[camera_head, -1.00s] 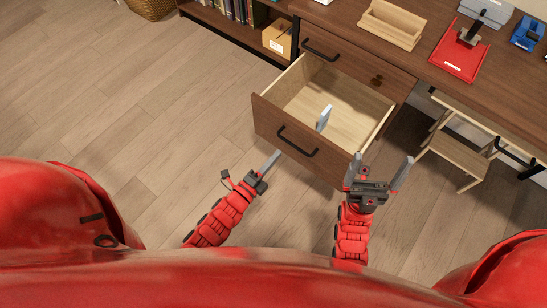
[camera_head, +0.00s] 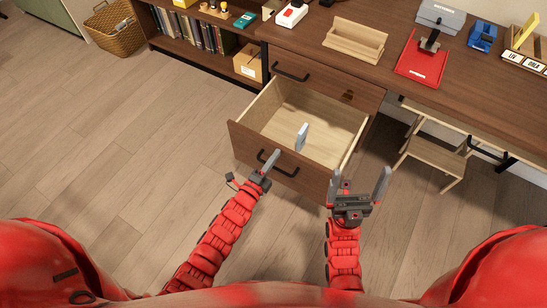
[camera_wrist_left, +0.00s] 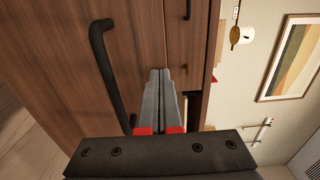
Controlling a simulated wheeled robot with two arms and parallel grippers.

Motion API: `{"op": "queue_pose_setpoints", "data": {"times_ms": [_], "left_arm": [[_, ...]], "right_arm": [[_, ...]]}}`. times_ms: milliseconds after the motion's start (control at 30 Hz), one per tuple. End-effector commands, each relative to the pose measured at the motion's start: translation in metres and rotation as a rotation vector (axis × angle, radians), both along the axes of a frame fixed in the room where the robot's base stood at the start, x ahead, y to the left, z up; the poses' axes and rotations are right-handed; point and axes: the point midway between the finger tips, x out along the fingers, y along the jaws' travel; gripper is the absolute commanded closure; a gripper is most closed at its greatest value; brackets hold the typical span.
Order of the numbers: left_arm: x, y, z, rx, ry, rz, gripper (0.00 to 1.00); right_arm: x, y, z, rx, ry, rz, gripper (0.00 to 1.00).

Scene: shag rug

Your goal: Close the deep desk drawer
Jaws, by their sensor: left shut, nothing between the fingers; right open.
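The deep desk drawer (camera_head: 242,148) is pulled well out below a shallower closed drawer, with a brown front and a black bar handle (camera_head: 284,170). A small pale upright item (camera_head: 301,137) is inside it. My left gripper (camera_head: 274,156) is shut and empty, its fingertips at the drawer front close to the handle's left end; I cannot tell if they touch. In the left wrist view, the shut fingers (camera_wrist_left: 160,85) point at the brown front beside the black handle (camera_wrist_left: 103,75). My right gripper (camera_head: 362,185) is open and empty, near the drawer front's right corner.
The desk top (camera_head: 385,82) holds a wooden tray (camera_head: 356,41), a red clipboard (camera_head: 424,60) and a blue item (camera_head: 483,37). A bookshelf (camera_head: 190,52) stands at the left. A wooden stool (camera_head: 433,152) stands under the desk. The floor in front is clear.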

Motion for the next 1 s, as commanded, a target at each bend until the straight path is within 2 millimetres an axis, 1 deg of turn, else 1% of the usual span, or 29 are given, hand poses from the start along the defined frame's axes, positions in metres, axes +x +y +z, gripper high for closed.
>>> {"op": "queue_pose_setpoints", "data": {"times_ms": [167, 267, 367, 567, 1000], "left_arm": [[0.003, -0.002, -0.001, 0.0, -0.001, 0.0, 1.0], [0.009, -0.005, -0.001, -0.001, -0.002, -0.001, 1.0], [0.018, -0.011, -0.002, -0.002, -0.003, -0.001, 1.0], [0.047, -0.027, -0.004, 0.0, -0.002, 0.0, 1.0], [0.119, -0.069, -0.003, -0.001, -0.003, 0.0, 1.0]], "right_arm": [[0.0, 0.0, -0.002, 0.0, 0.0, 0.0, 0.0], [0.0, 0.0, -0.006, 0.0, 0.0, 0.0, 0.0], [0.0, 0.0, -0.012, 0.0, 0.0, 0.0, 0.0], [0.0, 0.0, -0.028, 0.0, 0.0, 0.0, 0.0], [0.0, 0.0, -0.066, 0.0, 0.0, 0.0, 0.0]]}}
